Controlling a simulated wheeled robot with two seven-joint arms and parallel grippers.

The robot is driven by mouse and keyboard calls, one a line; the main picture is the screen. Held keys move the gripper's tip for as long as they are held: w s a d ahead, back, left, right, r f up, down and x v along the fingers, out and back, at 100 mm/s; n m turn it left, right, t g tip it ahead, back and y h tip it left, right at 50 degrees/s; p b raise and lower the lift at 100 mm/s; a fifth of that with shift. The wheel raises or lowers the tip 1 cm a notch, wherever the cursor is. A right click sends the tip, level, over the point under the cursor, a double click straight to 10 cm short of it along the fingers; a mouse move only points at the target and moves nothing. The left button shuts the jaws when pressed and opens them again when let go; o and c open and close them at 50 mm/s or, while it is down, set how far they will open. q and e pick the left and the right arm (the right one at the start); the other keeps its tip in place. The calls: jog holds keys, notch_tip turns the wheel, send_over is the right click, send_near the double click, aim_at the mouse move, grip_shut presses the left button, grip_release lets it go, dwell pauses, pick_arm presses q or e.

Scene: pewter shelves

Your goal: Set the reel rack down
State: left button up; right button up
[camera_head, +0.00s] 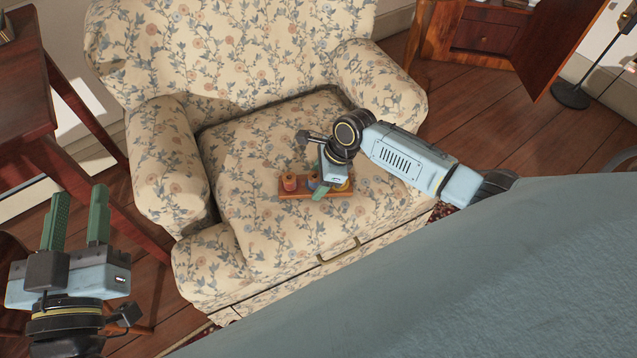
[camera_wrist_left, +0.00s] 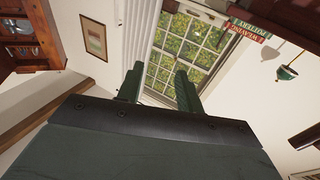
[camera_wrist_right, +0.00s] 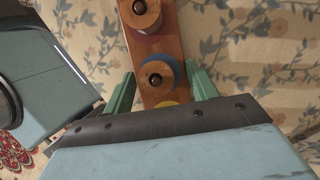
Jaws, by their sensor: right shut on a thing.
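The reel rack (camera_head: 295,194) is a small wooden board with several spools on it. It is at the seat cushion of the floral armchair (camera_head: 250,150); I cannot tell whether it touches the cushion. My right gripper (camera_head: 320,190) is shut on the rack and hides part of its right side. In the right wrist view the rack (camera_wrist_right: 160,48) runs between the green fingers, with an orange-brown spool, a blue-rimmed spool and a bit of yellow. My left gripper (camera_head: 77,218) is open and empty, with fingers pointing up, left of the chair. Its fingers also show in the left wrist view (camera_wrist_left: 158,85).
The chair's left armrest (camera_head: 165,165) and right armrest (camera_head: 380,80) flank the seat. A dark wooden table (camera_head: 25,85) stands at the left. The cushion around the rack is clear. A wooden cabinet (camera_head: 485,35) and a lamp base (camera_head: 570,95) are at the back right.

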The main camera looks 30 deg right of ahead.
pick_arm(q)
jog(key=shift+s+d+r+t, duration=0.15)
jog(key=shift+r+t, duration=0.3)
jog(key=shift+r, duration=0.25)
jog(key=shift+s+r+t, duration=0.15)
jog(key=shift+r+t, duration=0.3)
jog(key=shift+r, duration=0.2)
pick_arm(e)
jog(key=shift+f, duration=0.4)
pick_arm(q)
jog(key=shift+f, duration=0.1)
pick_arm(e)
jog(key=shift+f, duration=0.1)
jog(key=o, duration=1)
jog(key=shift+f, duration=0.1)
jog(key=o, duration=0.3)
jog(key=shift+o, duration=0.2)
